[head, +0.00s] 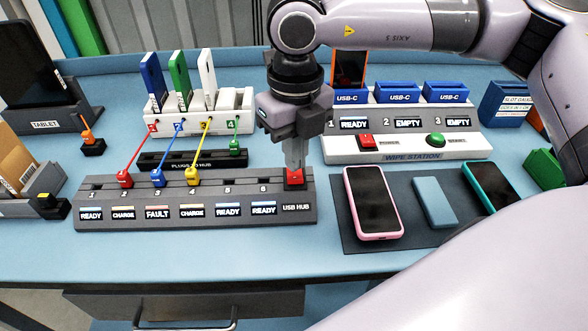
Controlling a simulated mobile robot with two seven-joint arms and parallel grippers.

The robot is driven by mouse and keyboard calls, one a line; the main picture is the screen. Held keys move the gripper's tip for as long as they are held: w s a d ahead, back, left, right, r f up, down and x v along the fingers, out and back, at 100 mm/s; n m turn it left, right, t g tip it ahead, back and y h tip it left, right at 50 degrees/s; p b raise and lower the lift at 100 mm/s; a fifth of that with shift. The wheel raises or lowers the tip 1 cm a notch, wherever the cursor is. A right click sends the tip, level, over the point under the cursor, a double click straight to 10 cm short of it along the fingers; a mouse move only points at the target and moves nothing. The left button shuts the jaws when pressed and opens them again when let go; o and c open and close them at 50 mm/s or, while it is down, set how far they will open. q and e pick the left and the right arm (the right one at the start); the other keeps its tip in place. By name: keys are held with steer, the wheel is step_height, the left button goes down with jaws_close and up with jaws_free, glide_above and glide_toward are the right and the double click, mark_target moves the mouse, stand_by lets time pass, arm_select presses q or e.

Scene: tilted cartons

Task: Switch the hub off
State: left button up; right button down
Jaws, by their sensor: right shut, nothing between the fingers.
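The grey USB hub (200,222) stands at the table's front left. Its screens read READY, CHARGE, FAULT, CHARGE, READY, READY from left to right. Red, blue and yellow plugs sit in slots on its left half. A red switch (294,178) is at its right end, above the USB HUB label. My right gripper (295,168) points straight down, shut and empty, with its tips at the red switch. The tips cover part of the switch; I cannot tell whether it is pressed. My left gripper is not in view.
Behind the hub is a black strip (180,160) and a white charger block (180,127). The wipe station (405,148) stands right of my gripper. A pink phone (372,202), a blue-grey block (435,203) and a teal phone (490,188) lie on a dark mat (350,238).

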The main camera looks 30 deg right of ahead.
mark_target(295, 177)
steer(key=shift+f+b, duration=1.25)
stand_by(0.8)
steer(key=shift+r+p, duration=1.95)
steer(key=shift+r, duration=1.6)
